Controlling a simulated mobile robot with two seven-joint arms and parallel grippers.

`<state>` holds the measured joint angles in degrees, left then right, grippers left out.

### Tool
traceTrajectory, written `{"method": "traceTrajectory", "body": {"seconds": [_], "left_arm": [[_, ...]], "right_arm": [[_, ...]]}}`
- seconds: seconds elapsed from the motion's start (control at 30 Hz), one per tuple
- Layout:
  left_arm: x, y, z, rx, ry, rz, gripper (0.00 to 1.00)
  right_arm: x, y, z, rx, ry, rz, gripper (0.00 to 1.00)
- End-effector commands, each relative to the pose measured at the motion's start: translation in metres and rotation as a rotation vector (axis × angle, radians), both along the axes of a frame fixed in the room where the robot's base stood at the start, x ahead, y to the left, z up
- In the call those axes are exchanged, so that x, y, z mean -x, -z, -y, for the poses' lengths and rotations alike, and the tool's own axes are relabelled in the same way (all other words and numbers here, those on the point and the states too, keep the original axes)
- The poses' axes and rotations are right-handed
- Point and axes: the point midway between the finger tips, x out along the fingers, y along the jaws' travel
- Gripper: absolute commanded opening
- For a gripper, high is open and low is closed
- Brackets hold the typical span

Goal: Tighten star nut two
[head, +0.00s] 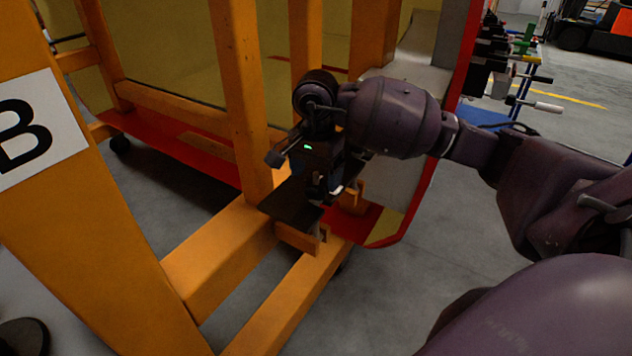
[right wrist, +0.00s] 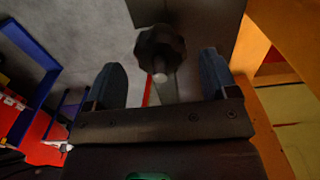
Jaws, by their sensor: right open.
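A black star nut (right wrist: 160,48) with a pale stud end shows in the right wrist view, against a dark plate. My right gripper (right wrist: 161,62) is open, with one blue-grey finger on each side of the nut and a visible gap to each. In the head view my right gripper (head: 325,190) hangs over the dark plate (head: 288,207) on the orange frame. There the gripper hides the nut, and I cannot make it out. I cannot tell which numbered nut it is. My left gripper is not in view.
An orange steel frame (head: 240,90) with a "B" sign (head: 35,125) stands at left and centre. The red-edged nosecone panel (head: 455,65) is behind my arm. A rack with tools (head: 500,60) stands at the back right. Grey floor (head: 400,290) is clear below.

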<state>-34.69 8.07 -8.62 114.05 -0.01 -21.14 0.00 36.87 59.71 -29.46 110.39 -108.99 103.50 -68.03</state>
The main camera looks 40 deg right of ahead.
Motion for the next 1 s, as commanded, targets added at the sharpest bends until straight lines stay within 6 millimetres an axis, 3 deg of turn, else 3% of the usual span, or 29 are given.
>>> {"method": "traceTrajectory", "body": {"seconds": [0.2, 0.6, 0.9, 1.0], "left_arm": [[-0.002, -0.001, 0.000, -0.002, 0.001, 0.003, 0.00], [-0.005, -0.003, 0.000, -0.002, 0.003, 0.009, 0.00], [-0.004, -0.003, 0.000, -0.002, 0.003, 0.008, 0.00], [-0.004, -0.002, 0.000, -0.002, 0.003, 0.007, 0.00]], "right_arm": [[0.000, 0.023, 0.000, -0.001, 0.000, 0.000, 0.80], [0.000, 0.028, 0.000, 0.000, 0.000, 0.001, 0.80], [0.000, 0.028, 0.000, 0.000, 0.000, 0.001, 0.34], [0.000, 0.028, 0.000, 0.000, 0.001, 0.001, 0.30]]}}
